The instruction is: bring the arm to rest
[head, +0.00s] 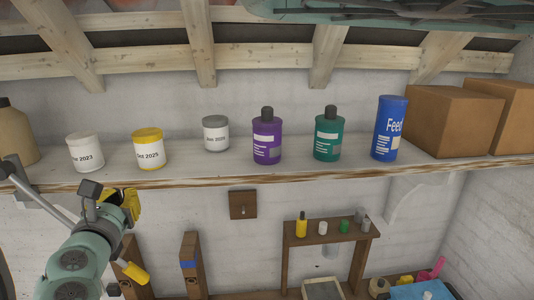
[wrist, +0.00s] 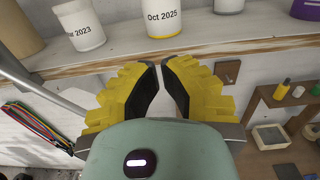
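My gripper (wrist: 160,66) shows in the wrist view with its two yellow ridged fingers and dark inner pads. The fingertips lie close together with a narrow gap between them, and the shelf front and wall show through it. Nothing is held between them. In the head view my gripper (head: 125,204) is at the lower left, in front of and a little below the shelf edge. It is near the white jar marked 2023 (head: 85,154) and the yellow-lidded jar marked Oct 2025 (head: 149,151), apart from both.
The shelf (head: 350,175) also bears a grey-lidded jar (head: 216,134), a purple bottle (head: 267,138), a green bottle (head: 327,137), a blue Feed container (head: 389,130) and cardboard boxes (head: 452,120). Below stands a small wooden rack (head: 332,238). The wall between is mostly bare.

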